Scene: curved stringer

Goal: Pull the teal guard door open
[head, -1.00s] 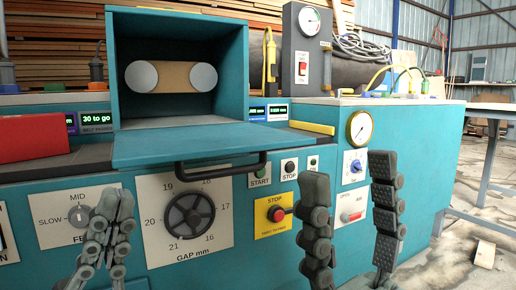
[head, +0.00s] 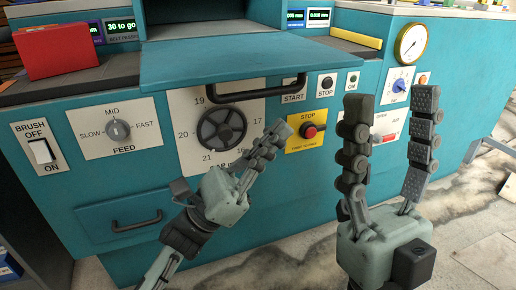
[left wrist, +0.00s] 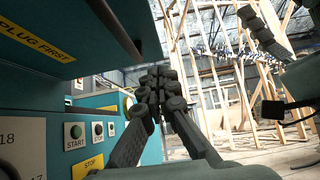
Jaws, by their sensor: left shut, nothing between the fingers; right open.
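The teal guard door (head: 240,62) is folded down flat, sticking out from the front of the machine, with its black bar handle (head: 245,95) along its front edge. My left gripper (head: 282,130) is shut and empty, in front of the panel, below and apart from the handle. In the left wrist view its fingers (left wrist: 155,80) are together, with the door's underside (left wrist: 50,35) above on the left. My right gripper (head: 392,98) is open and empty, fingers pointing up, to the right of the door. The opening behind the door is mostly cut off.
The gap handwheel (head: 222,128) is just behind my left gripper, and the red stop button (head: 309,131) is close to its tip. A red box (head: 55,45) sits on the left ledge. A drawer handle (head: 137,222) is lower left. Floor at right is open.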

